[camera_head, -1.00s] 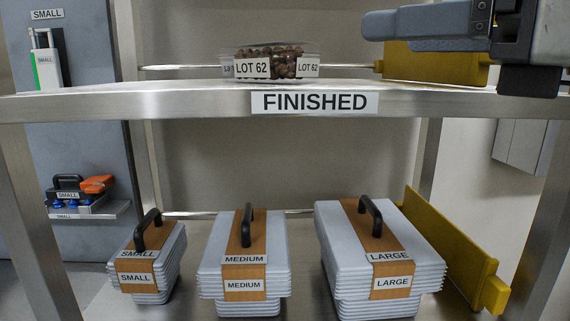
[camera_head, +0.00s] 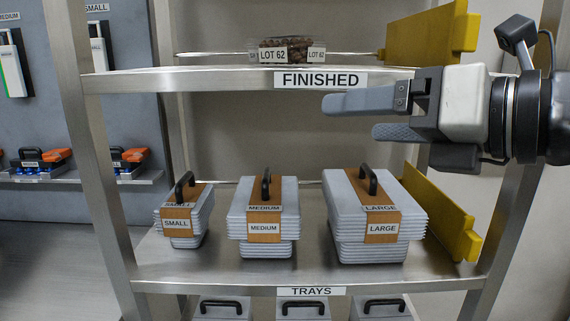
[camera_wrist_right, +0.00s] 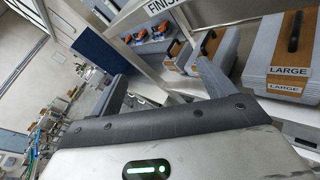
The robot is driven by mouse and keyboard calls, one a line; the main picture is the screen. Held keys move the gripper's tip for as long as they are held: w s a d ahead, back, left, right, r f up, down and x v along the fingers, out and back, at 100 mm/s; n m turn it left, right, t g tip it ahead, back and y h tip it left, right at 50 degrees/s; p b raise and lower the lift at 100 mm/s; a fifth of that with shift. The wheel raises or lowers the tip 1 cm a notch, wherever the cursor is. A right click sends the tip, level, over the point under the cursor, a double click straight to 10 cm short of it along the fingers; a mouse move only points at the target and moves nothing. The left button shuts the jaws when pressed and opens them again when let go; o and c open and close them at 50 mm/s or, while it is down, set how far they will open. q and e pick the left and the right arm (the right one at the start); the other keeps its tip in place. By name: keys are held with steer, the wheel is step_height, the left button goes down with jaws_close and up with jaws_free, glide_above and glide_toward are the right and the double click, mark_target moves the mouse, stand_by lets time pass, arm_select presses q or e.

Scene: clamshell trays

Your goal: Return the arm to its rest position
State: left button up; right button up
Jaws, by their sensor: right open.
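My right gripper (camera_head: 350,116) comes in from the right in the head view, in front of the shelf rack. Its two grey fingers point left, apart, with nothing between them. In the right wrist view its fingers (camera_wrist_right: 158,88) are also spread and empty. A clear tray of brown items labelled LOT 62 (camera_head: 286,50) stands on the upper shelf marked FINISHED (camera_head: 230,80), away from the gripper. My left gripper is not in view.
Below are tray stacks labelled SMALL (camera_head: 177,224), MEDIUM (camera_head: 263,228) and LARGE (camera_head: 382,229), with black handles. Yellow panels (camera_head: 430,38) stand at the right of both shelves. Tools lie on a wall ledge (camera_head: 75,178) at left. More handled trays (camera_head: 220,306) show at the bottom.

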step_height(320, 180, down, 28)
steer(key=m+g+h, duration=0.2)
steer(key=m+h, duration=0.3)
steer(key=m, duration=1.7)
steer(key=s+d+f+m+g+h, duration=0.3)
steer(key=s+d+f+m, duration=0.3)
steer(key=s+f+m, duration=0.3)
steer(key=s+d+f+m+g+h, duration=0.3)
steer(key=s+d+f+m, duration=0.2)
steer(key=s+f+m, duration=0.45)
steer(key=w+a+f+n+t+y, duration=0.2)
steer(key=w+a+f+t, duration=0.3)
steer(key=f, duration=0.5)
steer(key=shift+w+n+t, duration=0.45)
steer(key=shift+w+t, duration=0.45)
steer(key=shift+w, duration=0.2)
